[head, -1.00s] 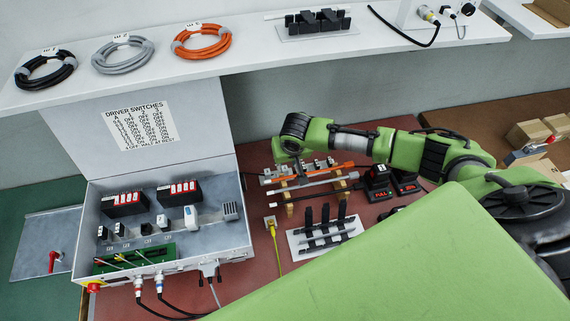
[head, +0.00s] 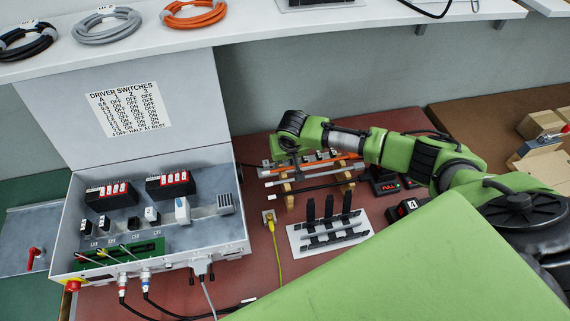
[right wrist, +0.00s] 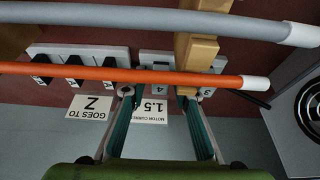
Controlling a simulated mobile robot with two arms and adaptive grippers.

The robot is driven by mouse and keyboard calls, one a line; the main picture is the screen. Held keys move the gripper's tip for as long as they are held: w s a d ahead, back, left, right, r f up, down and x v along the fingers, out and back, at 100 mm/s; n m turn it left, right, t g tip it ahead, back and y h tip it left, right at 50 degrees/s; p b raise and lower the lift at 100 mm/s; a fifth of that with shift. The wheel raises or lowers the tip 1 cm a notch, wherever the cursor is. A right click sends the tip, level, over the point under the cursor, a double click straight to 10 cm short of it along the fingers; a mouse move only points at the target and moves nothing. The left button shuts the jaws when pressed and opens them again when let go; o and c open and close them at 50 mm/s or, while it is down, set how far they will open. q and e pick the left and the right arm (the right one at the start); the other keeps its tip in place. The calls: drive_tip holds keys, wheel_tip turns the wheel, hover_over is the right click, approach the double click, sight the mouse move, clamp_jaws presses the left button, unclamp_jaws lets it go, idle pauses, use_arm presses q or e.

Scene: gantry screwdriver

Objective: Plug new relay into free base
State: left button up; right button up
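The open grey control box (head: 232,240) stands at left. Inside, a row holds small black-and-white plug-in blocks (head: 151,215) and a taller white-and-blue block (head: 182,211). I cannot tell which base is free. I cannot single out the new relay with certainty. My right gripper (right wrist: 165,95) has its two teal fingers apart, above a rack. Between and beyond them are a grey block marked 4 (right wrist: 160,89) and a wooden post (right wrist: 196,50). The fingertips lie close to an orange rod (right wrist: 60,70); contact is unclear. My left gripper is out of view.
A white plate with black slotted holders (head: 328,232) lies in front of the rack. A yellow cable (head: 277,250) and black cables run nearby. Black labelled boxes (head: 383,183) stand right of the rack. Coiled cables (head: 107,25) lie on the shelf above. My green body covers the lower right.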

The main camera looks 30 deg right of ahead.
clamp_jaws()
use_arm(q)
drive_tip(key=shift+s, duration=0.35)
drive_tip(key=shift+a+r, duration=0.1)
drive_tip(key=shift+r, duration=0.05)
use_arm(e)
drive_tip(key=shift+r, duration=0.25)
